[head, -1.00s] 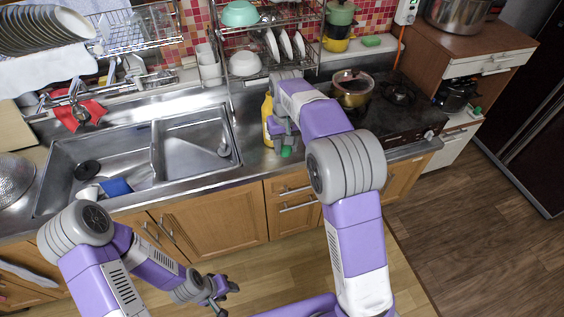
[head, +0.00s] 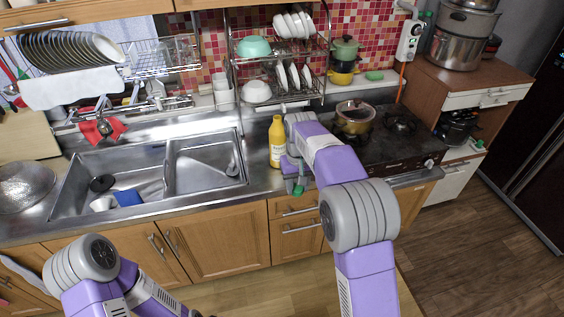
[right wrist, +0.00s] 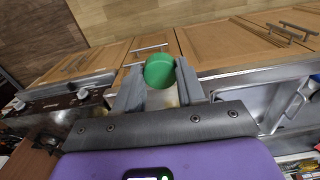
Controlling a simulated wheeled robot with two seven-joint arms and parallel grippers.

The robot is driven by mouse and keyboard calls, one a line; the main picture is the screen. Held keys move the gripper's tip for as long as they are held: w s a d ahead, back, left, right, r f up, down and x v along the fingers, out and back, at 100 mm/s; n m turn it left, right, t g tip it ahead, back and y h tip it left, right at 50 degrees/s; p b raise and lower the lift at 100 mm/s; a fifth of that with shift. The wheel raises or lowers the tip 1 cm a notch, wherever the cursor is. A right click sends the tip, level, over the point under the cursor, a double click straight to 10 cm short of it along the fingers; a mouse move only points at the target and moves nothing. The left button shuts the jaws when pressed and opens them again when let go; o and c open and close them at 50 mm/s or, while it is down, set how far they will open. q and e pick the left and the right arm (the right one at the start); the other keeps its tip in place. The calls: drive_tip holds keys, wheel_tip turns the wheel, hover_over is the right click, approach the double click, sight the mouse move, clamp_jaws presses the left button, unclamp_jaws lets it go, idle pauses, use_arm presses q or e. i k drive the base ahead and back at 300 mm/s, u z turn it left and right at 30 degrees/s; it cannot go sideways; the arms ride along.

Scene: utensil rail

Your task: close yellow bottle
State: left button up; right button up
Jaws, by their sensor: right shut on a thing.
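The yellow bottle (head: 277,142) stands upright on the steel counter, right of the sink, with a pale label. No cap shows on its narrow top. My right gripper (head: 296,181) is to the right of the bottle and nearer the counter's front edge, apart from it. It is shut on a green cap (head: 299,190). In the right wrist view the green cap (right wrist: 159,70) sits between the two grey fingertips of my right gripper (right wrist: 160,84). My left arm shows at the lower left of the head view, but its gripper is out of the picture.
The double sink (head: 150,180) lies left of the bottle. A pot (head: 354,117) stands on the stove (head: 385,145) to the right. The dish rack (head: 280,65) hangs behind the bottle. Wooden cabinets (head: 215,235) run below the counter.

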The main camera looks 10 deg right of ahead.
sight(277, 136)
drive_tip(key=k, duration=1)
drive_tip(key=z, duration=0.35)
drive_tip(key=i, duration=0.45)
drive_tip(key=z, duration=0.55)
drive_tip(key=i, duration=1.15)
drive_tip(key=u, duration=0.6)
drive_tip(key=i, duration=0.4)
drive_tip(key=u, duration=0.35)
